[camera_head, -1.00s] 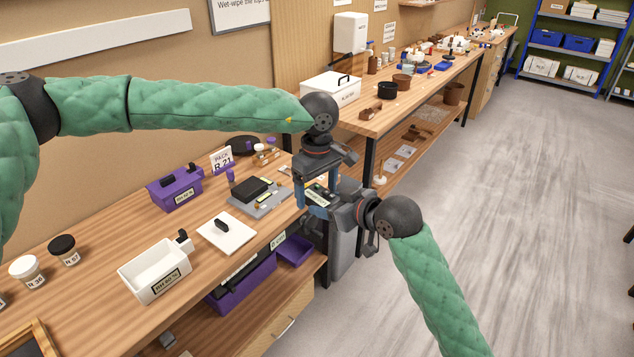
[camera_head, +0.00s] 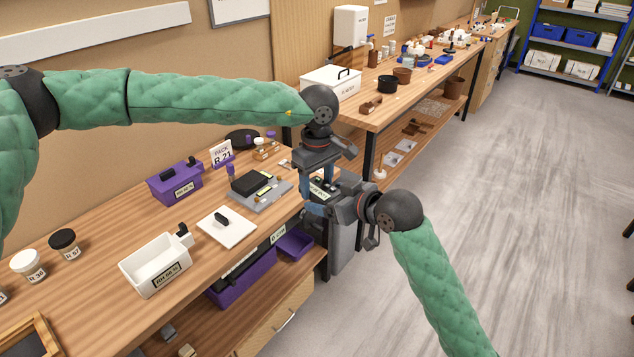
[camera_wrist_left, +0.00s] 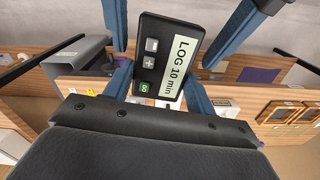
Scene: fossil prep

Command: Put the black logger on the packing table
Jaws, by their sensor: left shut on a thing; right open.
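The black logger (camera_wrist_left: 168,60), with buttons and a label "LOG 10 min", fills the middle of the left wrist view. My left gripper (camera_wrist_left: 158,88) is shut on it, one blue finger on each side. In the head view the left gripper (camera_head: 318,182) points down at the table's right end, with the logger partly hidden among the fingers. My right gripper (camera_head: 322,200) is open and comes in from the right, its fingers either side of the logger. The near wooden table (camera_head: 120,222) bears a "PACK R 21" sign (camera_head: 222,154).
On the near table are a purple box (camera_head: 175,184), a grey tray (camera_head: 268,198) with a black block, a white lid (camera_head: 227,228), an open white bin (camera_head: 150,265) and jars (camera_head: 63,243). A second table (camera_head: 425,90) stands behind. Floor at right is clear.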

